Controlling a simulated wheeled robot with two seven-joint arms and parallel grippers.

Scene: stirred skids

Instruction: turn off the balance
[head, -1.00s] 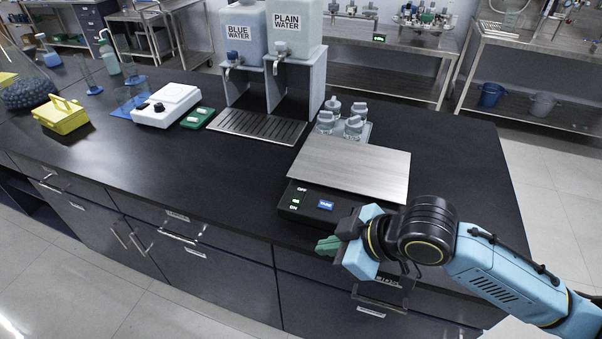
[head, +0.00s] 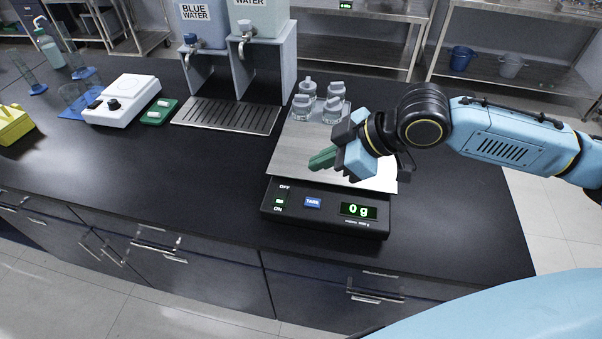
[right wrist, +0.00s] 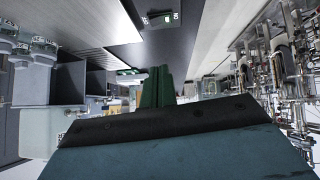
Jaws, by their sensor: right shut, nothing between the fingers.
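A small green-lit rocker switch (head: 280,201) sits between the OFF and ON labels, left of a blue TARE button (head: 312,202). My right gripper (head: 312,164) is shut and empty, its green fingers above the pan's front part and behind the panel in the picture. In the right wrist view the shut fingers (right wrist: 157,88) point toward the panel, where the switch (right wrist: 160,18) shows. My left gripper is out of view.
Blue and plain water dispensers (head: 262,45) stand at the back over a drip tray (head: 228,116). A white device (head: 120,100) sits farther left. The bench front left of the balance is clear.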

